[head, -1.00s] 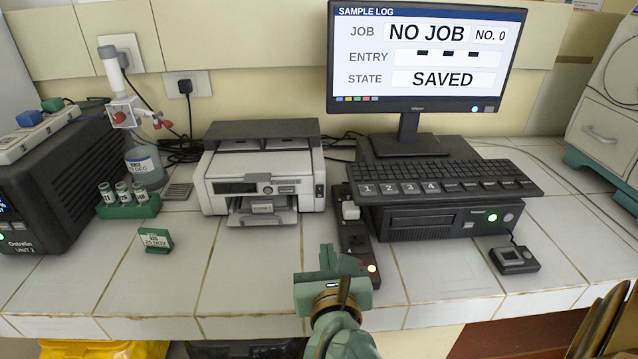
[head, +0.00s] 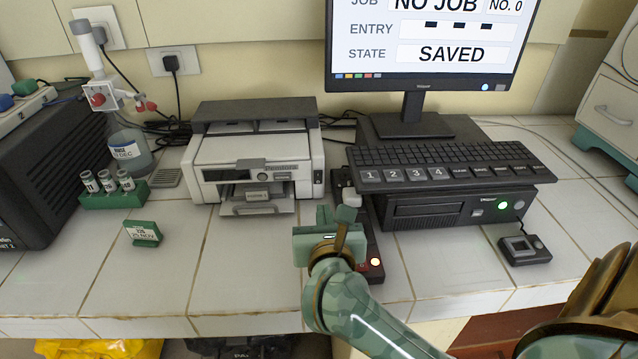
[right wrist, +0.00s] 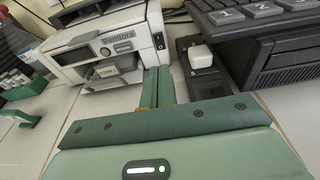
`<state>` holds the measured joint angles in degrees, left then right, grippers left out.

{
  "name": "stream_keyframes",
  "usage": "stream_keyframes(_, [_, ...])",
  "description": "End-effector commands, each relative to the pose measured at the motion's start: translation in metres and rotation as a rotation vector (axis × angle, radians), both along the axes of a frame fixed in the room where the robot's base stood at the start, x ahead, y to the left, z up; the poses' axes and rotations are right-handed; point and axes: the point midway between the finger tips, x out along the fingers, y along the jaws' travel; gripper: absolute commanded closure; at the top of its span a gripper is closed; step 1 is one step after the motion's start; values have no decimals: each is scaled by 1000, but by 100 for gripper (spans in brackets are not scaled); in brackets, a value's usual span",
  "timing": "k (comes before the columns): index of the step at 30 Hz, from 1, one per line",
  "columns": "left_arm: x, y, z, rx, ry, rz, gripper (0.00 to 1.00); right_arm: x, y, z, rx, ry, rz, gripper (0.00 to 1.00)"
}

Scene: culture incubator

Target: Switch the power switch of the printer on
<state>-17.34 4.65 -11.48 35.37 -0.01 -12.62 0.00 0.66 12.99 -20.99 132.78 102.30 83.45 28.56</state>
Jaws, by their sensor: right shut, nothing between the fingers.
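The white and grey printer (head: 212,178) stands on the tiled bench, and it also fills the upper left of the right wrist view (right wrist: 85,48). A small dark switch (head: 318,177) is at the right end of its front face; it shows in the right wrist view too (right wrist: 158,41). I cannot tell which way the switch is set. My right gripper (head: 326,215) is shut and empty, in front of the printer's right corner and apart from it. Its closed green fingers (right wrist: 157,78) point toward that corner. My left gripper is not in view.
The computer (head: 430,210) and keyboard (head: 450,165) stand further right. A green tag holder (head: 143,233) and vial rack (head: 115,195) are left. The bench before the printer is clear.

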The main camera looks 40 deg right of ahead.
Motion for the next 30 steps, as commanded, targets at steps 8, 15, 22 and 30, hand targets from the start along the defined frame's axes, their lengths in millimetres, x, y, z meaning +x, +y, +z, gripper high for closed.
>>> stream_keyframes(8, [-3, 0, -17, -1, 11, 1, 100, 51, -32, -15, -3, 0, -2, 100])
stream_keyframes(15, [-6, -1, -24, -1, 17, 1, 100, 81, -49, -10, -2, 0, -1, 100])
stream_keyframes(22, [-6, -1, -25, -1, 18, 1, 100, 88, -54, -8, 0, 0, 0, 100])
stream_keyframes(30, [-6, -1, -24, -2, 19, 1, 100, 89, -55, -7, 0, 0, 0, 100])
